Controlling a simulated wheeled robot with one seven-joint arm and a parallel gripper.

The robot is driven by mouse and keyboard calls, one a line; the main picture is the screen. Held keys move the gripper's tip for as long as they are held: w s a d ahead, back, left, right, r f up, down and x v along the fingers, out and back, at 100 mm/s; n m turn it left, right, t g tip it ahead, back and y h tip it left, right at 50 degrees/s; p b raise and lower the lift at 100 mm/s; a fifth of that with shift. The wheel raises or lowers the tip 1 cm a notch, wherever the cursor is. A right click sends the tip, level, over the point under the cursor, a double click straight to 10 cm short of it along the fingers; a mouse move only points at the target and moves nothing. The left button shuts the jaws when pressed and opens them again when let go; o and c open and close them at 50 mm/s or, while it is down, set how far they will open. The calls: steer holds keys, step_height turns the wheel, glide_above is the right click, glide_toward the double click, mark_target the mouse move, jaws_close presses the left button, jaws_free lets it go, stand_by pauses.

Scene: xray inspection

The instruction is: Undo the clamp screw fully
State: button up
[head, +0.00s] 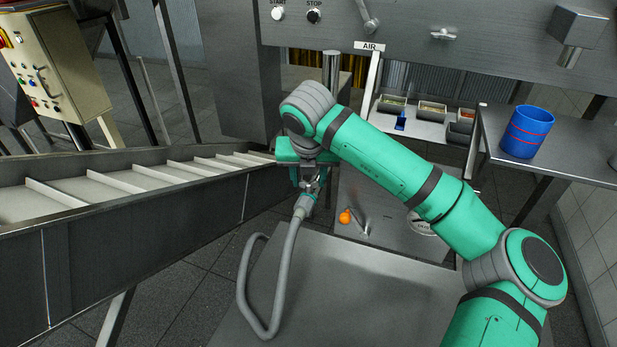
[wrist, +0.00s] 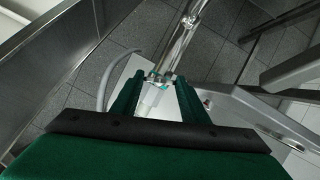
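A grey hose (head: 284,255) loops up from the plate to a pale cuff (head: 304,206) under the upright metal pipe (head: 331,68). In the wrist view the pipe (wrist: 186,35) runs down to a small metal clamp (wrist: 160,77) at the top of the pale cuff (wrist: 151,97). The clamp screw itself is too small to make out. My gripper (head: 314,184) is at the clamp. In the wrist view the fingertips of my gripper (wrist: 159,76) stand apart, one each side of the clamp; whether they touch it is unclear.
A sloping conveyor (head: 100,190) lies close on the left. Several small bins (head: 432,111) sit on a shelf behind. A blue container (head: 527,131) stands on the right table. The machine panel (head: 480,60) overhangs the back.

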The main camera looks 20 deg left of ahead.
steer(key=shift+n, duration=0.3)
steer(key=n+y, duration=0.1)
steer(key=n, duration=0.1)
steer(key=n+g+y, duration=0.1)
steer(key=n, duration=0.2)
steer(key=shift+w+d, duration=0.15)
steer(key=shift+d, duration=0.05)
steer(key=n+g, duration=0.1)
steer(key=n, duration=0.2)
steer(key=n+g+y, duration=0.1)
steer(key=n, duration=0.2)
steer(key=shift+w+r+n, duration=0.1)
steer(key=shift+w+n, duration=0.1)
steer(key=shift+n, duration=0.1)
steer(key=n+g, duration=0.1)
steer(key=n, duration=0.2)
steer(key=n+g, duration=0.1)
steer(key=n, duration=0.2)
steer(key=shift+w+g, duration=0.2)
steer(key=shift+g, duration=0.2)
steer(key=n, duration=0.2)
steer(key=n+g+h, duration=0.1)
steer(key=n, duration=0.2)
steer(key=shift+w+n+g, duration=0.1)
steer(key=shift+n+g, duration=0.2)
steer(key=o, duration=1.1)
steer(key=shift+c, duration=0.2)
